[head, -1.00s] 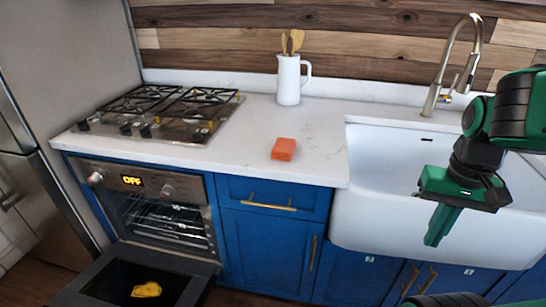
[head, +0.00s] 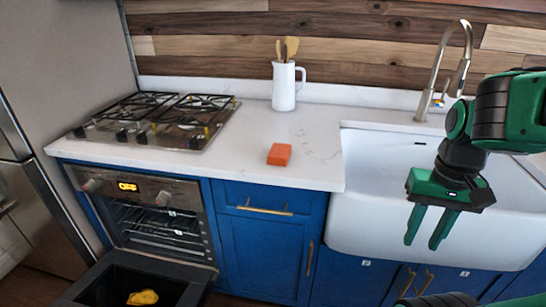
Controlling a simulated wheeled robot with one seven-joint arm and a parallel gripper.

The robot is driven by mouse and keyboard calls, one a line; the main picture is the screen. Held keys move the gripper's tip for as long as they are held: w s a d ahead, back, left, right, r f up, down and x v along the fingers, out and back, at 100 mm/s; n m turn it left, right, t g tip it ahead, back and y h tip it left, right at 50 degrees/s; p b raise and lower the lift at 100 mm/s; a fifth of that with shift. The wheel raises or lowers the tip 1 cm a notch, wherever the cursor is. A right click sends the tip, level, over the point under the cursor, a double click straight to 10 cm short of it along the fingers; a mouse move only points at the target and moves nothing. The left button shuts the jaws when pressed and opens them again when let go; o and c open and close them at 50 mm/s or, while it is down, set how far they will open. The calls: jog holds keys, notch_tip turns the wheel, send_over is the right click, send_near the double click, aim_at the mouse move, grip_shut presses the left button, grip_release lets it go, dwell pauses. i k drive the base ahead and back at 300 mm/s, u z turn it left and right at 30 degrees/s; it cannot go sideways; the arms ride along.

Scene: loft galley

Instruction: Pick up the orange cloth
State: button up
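The orange cloth (head: 279,154) is a small folded block lying on the white counter between the stove and the sink, near the counter's front edge. My gripper (head: 428,244) is green, points down and hangs in front of the white sink, to the right of the cloth and apart from it. Its two fingers are spread with nothing between them. The cloth is in full view.
A gas cooktop (head: 158,118) is on the left and a white jug with wooden utensils (head: 284,88) stands behind the cloth. The farmhouse sink (head: 382,222) and tall faucet (head: 459,62) are at right. The oven door (head: 125,285) hangs open, a yellow item (head: 143,297) on it. Counter around the cloth is clear.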

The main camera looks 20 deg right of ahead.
aim_at(279, 155)
jog(key=u, duration=2.3)
jog(key=k, duration=1.25)
jog(key=z, duration=1.65)
jog(key=i, duration=1)
